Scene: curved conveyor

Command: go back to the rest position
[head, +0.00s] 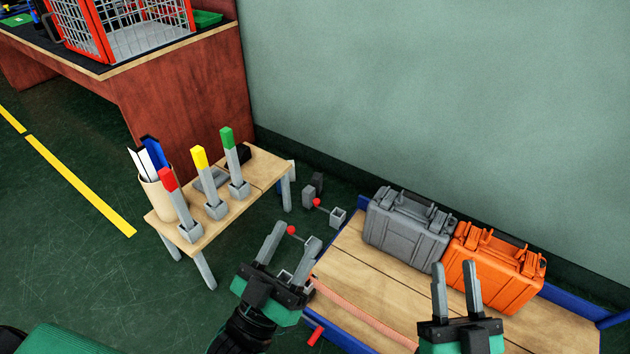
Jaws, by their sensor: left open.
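My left gripper (292,236) is in the lower middle of the head view, left of the wooden-topped conveyor (365,285). Its two grey fingers are spread apart, and nothing is visibly held. A small grey part shows between the fingers near their base; I cannot tell how far behind them it is. My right gripper (455,266) is at the lower right, in front of the orange case (495,265). Its fingers point up, parallel, with a clear gap and nothing between them. The gripper overlaps the conveyor and part of the case.
A grey case (407,232) stands beside the orange one on the conveyor. A small table (265,168) holds red (167,179), yellow (200,157) and green-topped (227,137) sticks in grey holders and a beige cup (160,200). Red-knobbed levers are near the conveyor. Green floor is open at left.

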